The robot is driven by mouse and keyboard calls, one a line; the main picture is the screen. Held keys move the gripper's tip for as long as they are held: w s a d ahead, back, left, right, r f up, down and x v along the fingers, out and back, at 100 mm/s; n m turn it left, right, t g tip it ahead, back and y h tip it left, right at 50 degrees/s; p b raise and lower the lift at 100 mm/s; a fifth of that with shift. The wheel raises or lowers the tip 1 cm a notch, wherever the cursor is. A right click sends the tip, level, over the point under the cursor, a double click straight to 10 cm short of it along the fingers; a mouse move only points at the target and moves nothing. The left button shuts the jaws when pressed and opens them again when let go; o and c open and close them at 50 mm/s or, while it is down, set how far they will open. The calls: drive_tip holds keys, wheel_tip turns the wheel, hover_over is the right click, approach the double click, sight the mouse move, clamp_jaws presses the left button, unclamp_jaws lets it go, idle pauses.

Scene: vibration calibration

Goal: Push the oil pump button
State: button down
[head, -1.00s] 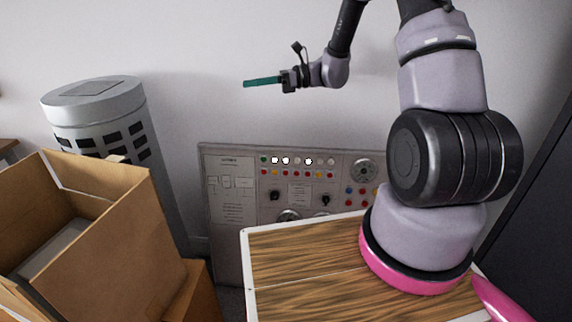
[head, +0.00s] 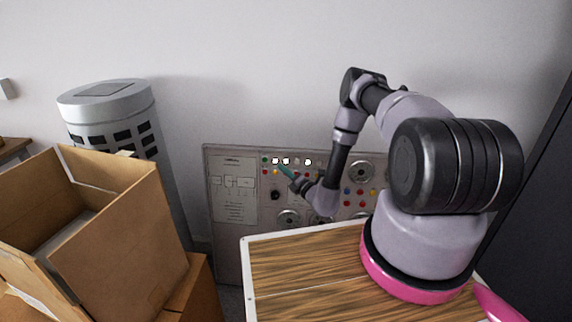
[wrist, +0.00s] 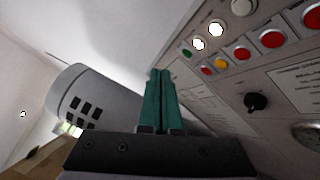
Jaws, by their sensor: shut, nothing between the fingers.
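The control panel (head: 232,220) stands against the wall in the head view, with rows of lamps and coloured buttons. In the wrist view, a green button (wrist: 187,54), a red button (wrist: 207,70), a yellow button (wrist: 221,65) and larger red buttons (wrist: 273,39) show at the right. I cannot read which is the oil pump button. My gripper (head: 283,169) has teal fingers, shut and empty, in front of the panel's upper rows. In the wrist view the fingers (wrist: 161,75) point up, left of the buttons. I cannot tell whether they touch the panel.
A black knob (wrist: 256,101) sticks out of the panel. A grey cylinder (head: 105,96) stands left of the panel. Open cardboard boxes (head: 125,235) are at the lower left. A wood-topped surface (head: 300,265) lies below the arm.

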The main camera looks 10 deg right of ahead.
sight(286, 161)
drive_tip(key=shift+s+d+f+m+h, duration=0.15)
drive_tip(key=shift+s+f+m+h, duration=0.05)
drive_tip(key=shift+f, duration=0.2)
drive_tip(key=shift+s+d+f+m+h, duration=0.15)
drive_tip(key=shift+f+m+h, duration=0.05)
drive_tip(key=shift+f, duration=0.2)
drive_tip(key=w+d+f, duration=0.1)
drive_tip(key=w+d, duration=0.1)
drive_tip(key=w, duration=0.6)
drive_tip(key=shift+d+f, duration=0.3)
drive_tip(key=shift+f, duration=0.05)
drive_tip(key=shift+w, duration=0.25)
idle(1.3)
drive_tip(key=shift+w+d+f, duration=0.1)
drive_tip(key=shift+w+d, duration=0.05)
drive_tip(key=shift+w, duration=0.1)
drive_tip(key=shift+w+d, duration=0.1)
drive_tip(key=shift+w, duration=0.3)
idle(0.6)
idle(0.3)
drive_tip(key=shift+s+a, duration=0.2)
drive_tip(key=shift+s, duration=0.6)
